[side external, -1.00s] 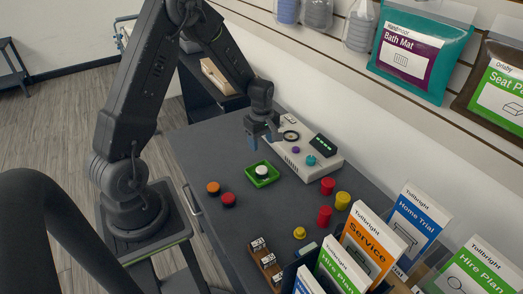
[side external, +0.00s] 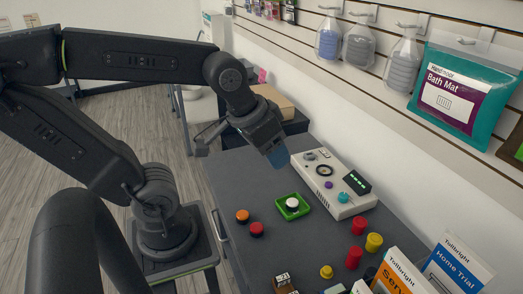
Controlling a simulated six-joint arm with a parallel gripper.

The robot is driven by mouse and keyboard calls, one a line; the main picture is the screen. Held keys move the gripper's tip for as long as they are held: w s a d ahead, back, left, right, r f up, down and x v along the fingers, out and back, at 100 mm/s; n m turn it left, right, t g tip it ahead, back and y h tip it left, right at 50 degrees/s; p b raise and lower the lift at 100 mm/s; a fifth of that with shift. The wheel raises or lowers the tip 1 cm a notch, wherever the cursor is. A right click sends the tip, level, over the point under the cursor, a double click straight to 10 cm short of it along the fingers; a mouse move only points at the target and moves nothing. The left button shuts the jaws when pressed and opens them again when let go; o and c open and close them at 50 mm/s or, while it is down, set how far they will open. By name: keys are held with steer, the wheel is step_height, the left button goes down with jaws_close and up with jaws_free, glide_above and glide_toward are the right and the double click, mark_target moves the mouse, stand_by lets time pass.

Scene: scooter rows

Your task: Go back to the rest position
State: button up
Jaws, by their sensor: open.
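My gripper (side external: 279,157) is in the side external view, raised above the far end of the dark grey table (side external: 245,186). The gap between the fingers is hard to make out from this side. The light grey device (side external: 322,190) with knobs and a green-lit display stands to the right of my gripper. A green tray (side external: 281,207) with a white-topped round piece (side external: 292,203) lies in front of the device, apart from my gripper.
Orange (side external: 242,216) and red (side external: 257,229) round pieces lie near the table's left edge. Red and yellow cylinders (side external: 374,242) stand at the right. Upright brochures (side external: 458,264) fill the near right. Bagged goods hang on the wall (side external: 462,88). The table's far left part is clear.

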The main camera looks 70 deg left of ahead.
steer(key=shift+s+d+r+m, duration=0.1)
steer(key=shift+s+d+m, duration=0.1)
steer(key=shift+s+m, duration=0.25)
steer(key=shift+s+d+r+m, duration=0.1)
steer(key=shift+s+d+m, duration=0.15)
steer(key=shift+s, duration=0.3)
stand_by(0.6)
